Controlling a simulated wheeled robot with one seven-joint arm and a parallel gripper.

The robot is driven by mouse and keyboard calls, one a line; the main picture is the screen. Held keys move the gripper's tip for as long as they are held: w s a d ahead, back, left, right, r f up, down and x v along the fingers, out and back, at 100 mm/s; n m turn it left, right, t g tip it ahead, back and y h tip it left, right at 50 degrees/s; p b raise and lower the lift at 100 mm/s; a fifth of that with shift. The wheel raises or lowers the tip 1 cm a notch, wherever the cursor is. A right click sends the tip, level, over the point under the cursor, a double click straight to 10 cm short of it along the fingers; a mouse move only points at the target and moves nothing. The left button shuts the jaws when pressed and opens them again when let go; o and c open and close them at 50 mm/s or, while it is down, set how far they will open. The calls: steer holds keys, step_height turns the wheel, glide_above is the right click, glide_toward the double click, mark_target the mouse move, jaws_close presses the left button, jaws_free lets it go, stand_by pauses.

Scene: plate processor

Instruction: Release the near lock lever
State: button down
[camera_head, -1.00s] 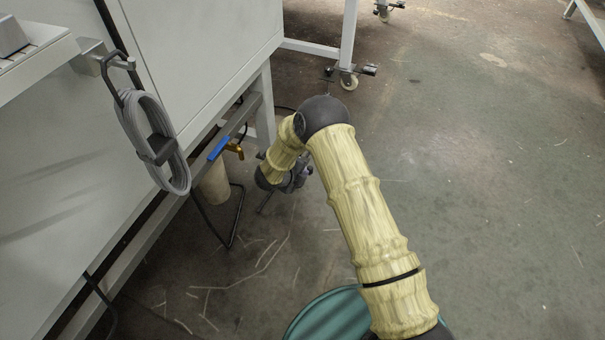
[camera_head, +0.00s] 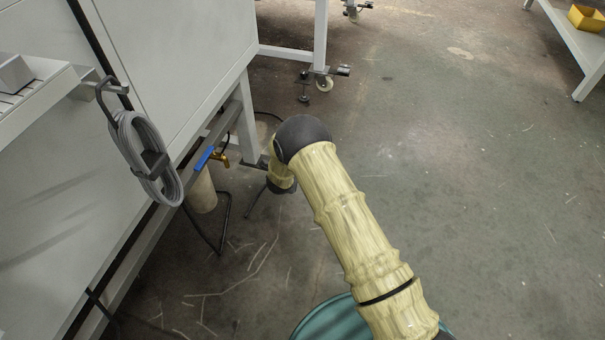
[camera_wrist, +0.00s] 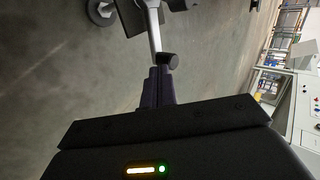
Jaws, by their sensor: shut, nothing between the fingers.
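In the wrist view, my gripper (camera_wrist: 158,88) is shut and empty, its dark fingers pointing up the picture. A pale metal bar with a black knobbed end (camera_wrist: 172,61) lies just at the fingertips. It looks like the near lock lever, but I cannot tell whether the fingers touch it. Black parts and a round dark foot (camera_wrist: 101,12) show beyond it. In the head view, my arm hides the gripper and most of the area by the near machine leg (camera_head: 247,120).
A white machine cabinet (camera_head: 190,50) fills the left, with a coiled grey cable (camera_head: 143,160) and a blue-handled valve (camera_head: 205,158). A farther leg has a caster (camera_head: 324,84) with black levers. A teal drum (camera_head: 335,322) stands below my arm.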

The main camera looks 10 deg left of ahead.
steer(key=w+d+p, duration=0.2)
steer(key=w+p, duration=0.1)
steer(key=w, duration=0.3)
steer(key=shift+d, duration=0.2)
steer(key=shift+w+d, duration=0.1)
stand_by(1.1)
stand_by(0.4)
stand_by(0.4)
